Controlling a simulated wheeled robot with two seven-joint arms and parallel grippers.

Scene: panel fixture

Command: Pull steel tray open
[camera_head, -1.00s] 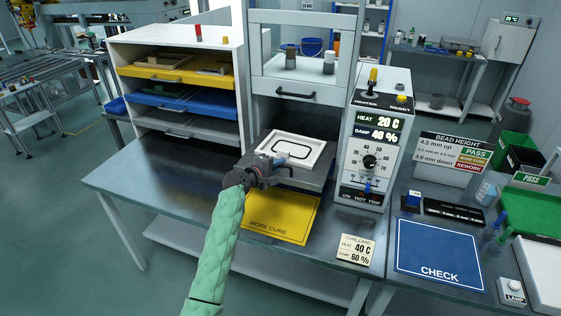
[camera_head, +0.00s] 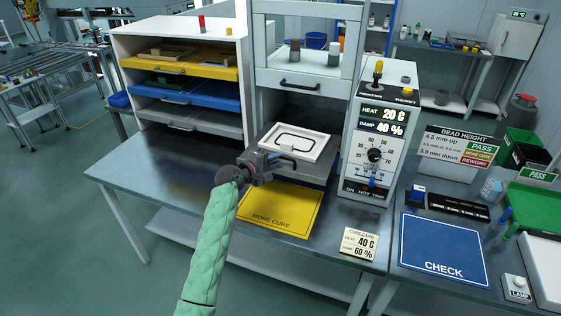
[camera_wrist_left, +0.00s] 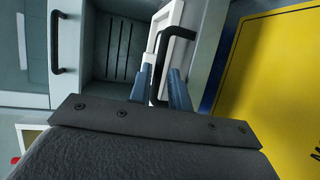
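The steel tray (camera_head: 312,172) sticks out of the chamber below the clear-fronted cabinet. A white frame (camera_head: 318,152) with a black loop lies on it. My left gripper (camera_head: 284,161) is at the tray's front left, over the near edge. In the left wrist view, its two blue-grey fingers (camera_wrist_left: 162,88) stand apart on either side of a black handle (camera_wrist_left: 153,68), with some gap showing, so it looks open around the handle. Firm contact cannot be made out. My right gripper is not in view.
A yellow MORE CURE mat (camera_head: 280,212) lies in front of the tray. A control box (camera_head: 378,135) stands close to its right. A rack with yellow, blue and grey shelves (camera_head: 180,95) stands at left. The bench (camera_head: 150,165) is bare at front left.

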